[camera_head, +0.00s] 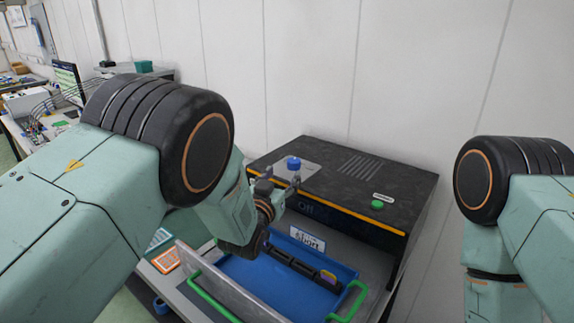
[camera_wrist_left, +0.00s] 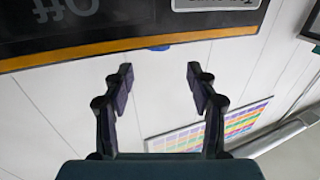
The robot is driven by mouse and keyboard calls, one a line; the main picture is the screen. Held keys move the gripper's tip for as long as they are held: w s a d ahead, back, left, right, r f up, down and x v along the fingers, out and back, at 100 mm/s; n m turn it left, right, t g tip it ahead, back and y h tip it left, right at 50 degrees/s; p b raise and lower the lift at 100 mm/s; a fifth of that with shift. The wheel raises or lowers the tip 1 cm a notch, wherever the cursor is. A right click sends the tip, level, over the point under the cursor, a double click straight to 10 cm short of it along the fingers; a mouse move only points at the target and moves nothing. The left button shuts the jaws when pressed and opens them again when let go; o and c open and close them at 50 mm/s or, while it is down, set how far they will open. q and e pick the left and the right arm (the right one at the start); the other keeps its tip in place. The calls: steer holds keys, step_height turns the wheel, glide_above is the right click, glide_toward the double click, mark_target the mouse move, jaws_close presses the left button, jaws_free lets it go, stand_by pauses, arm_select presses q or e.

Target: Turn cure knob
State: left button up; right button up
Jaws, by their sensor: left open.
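A blue knob (camera_head: 293,163) stands on a light grey plate on top of a black box (camera_head: 340,172) with a yellow-orange front edge. My left gripper (camera_head: 282,179) is open and in front of the knob, near the box's front edge; I cannot tell whether its fingers touch anything. In the left wrist view my open fingers (camera_wrist_left: 159,76) are empty, with space between them. A small blue patch (camera_wrist_left: 160,47) shows at the orange stripe (camera_wrist_left: 135,45) beyond the fingertips, perhaps the knob. My right arm is at the right, its gripper outside the view.
A green button (camera_head: 377,204) sits on the box's right front. Below is a blue tray (camera_head: 240,275) with green handles, holding a dark strip. A clear panel stands at its left. A cluttered bench (camera_head: 50,120) is far left. The wall is close behind.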

mark_target(292, 164)
arm_select(q)
steer(key=shift+w+d+f, duration=0.1)
steer(key=shift+w+d, duration=0.2)
steer(key=shift+d, duration=0.05)
steer(key=b+x, duration=0.4)
steer(key=x, duration=0.1)
steer(key=shift+w+a+f, duration=0.15)
steer(key=shift+w+f, duration=0.15)
steer(key=shift+w+d+r+b, duration=0.25)
steer(key=shift+w+d+b, duration=0.25)
steer(key=shift+b, duration=0.25)
steer(key=shift+w+a+f, duration=0.1)
steer(key=shift+w+a, duration=0.05)
steer(key=shift+w, duration=0.25)
steer(key=shift+s, duration=0.1)
steer(key=shift+c, duration=0.3)
steer(key=shift+s, duration=0.1)
steer(key=c, duration=1.1)
